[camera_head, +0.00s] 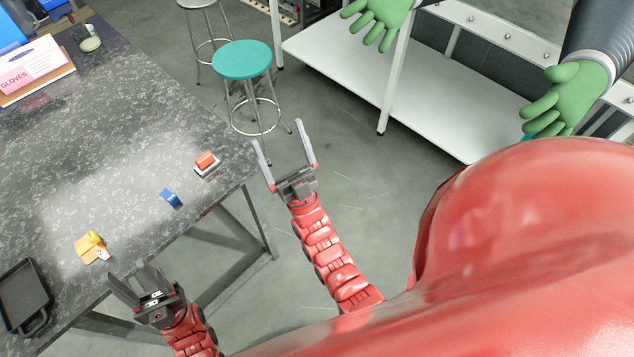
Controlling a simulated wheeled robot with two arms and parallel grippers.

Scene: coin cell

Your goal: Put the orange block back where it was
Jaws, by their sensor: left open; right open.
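An orange-red block (206,158) sits on a small white-and-dark base near the right edge of the speckled table (60,160). A yellow-orange item (91,247) with a small white part lies nearer the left gripper. I cannot tell for sure which of the two is the task's orange block. A blue block (171,197) lies between them. My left gripper (132,275) is open and empty at the table's near edge, right of and below the yellow-orange item. My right gripper (280,138) is open and empty, off the table's right side, apart from the orange-red block.
A black tray (24,293) lies at the table's lower left. A gloves box (32,64) stands at the far left. A teal stool (242,59) stands beyond the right gripper. A white shelf (345,75) and two green-gloved hands (570,98) are at the upper right. The table's middle is clear.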

